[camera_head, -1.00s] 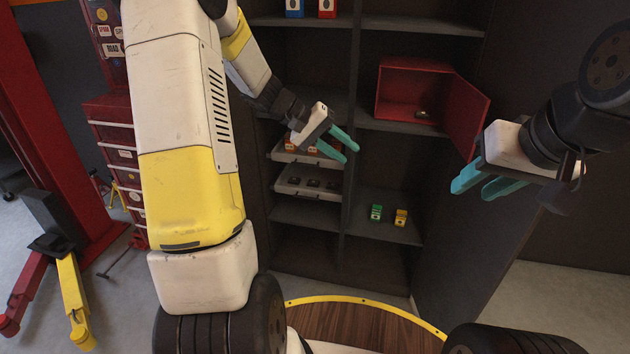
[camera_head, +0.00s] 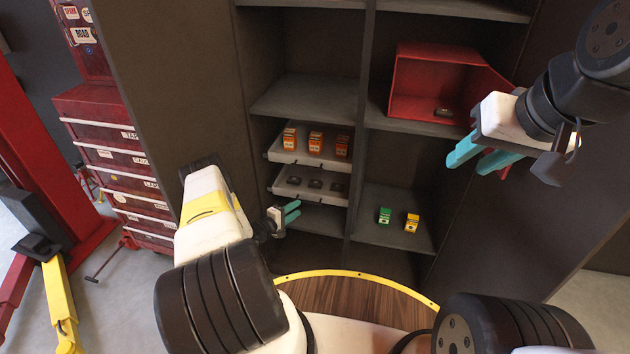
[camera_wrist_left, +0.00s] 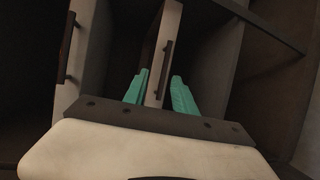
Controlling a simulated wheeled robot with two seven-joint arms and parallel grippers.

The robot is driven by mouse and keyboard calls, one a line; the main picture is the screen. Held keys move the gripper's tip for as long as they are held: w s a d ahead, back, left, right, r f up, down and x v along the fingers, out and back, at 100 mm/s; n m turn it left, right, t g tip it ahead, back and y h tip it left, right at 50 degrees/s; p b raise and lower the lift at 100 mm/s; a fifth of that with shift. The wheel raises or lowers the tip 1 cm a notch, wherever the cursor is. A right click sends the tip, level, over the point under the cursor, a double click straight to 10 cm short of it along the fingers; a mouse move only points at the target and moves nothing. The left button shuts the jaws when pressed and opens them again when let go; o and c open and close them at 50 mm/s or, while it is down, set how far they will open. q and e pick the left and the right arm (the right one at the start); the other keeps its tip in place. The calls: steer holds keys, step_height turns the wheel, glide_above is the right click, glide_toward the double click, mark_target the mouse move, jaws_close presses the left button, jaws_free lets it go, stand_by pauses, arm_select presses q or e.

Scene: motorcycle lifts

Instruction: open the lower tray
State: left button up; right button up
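Two grey pull-out trays sit in the left bay of the cabinet. The upper tray (camera_head: 323,162) carries orange boxes. The lower tray (camera_head: 327,197) carries dark round parts and sticks out a little. My left gripper (camera_head: 292,212) is low in front of the lower tray's left part, with its arm folded down. In the left wrist view, the left gripper (camera_wrist_left: 160,92) is open, and a pale tray front with a dark handle, apparently the lower tray (camera_wrist_left: 163,55), shows between its fingers. Contact cannot be told. My right gripper (camera_head: 480,155) is open and empty at the right.
A red open box (camera_head: 440,60) with its door swung right is on the right shelf, near the right gripper. A green box (camera_head: 385,215) and a yellow box (camera_head: 411,222) stand on the shelf below. A red tool chest (camera_head: 110,150) stands left of the cabinet.

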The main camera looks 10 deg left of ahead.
arm_select(q)
steer(key=f+x, duration=0.1)
steer(key=x, duration=0.6)
steer(key=shift+w, duration=0.35)
steer(key=shift+a+f, duration=0.1)
steer(key=shift+f, duration=0.05)
jaws_close()
stand_by(1.1)
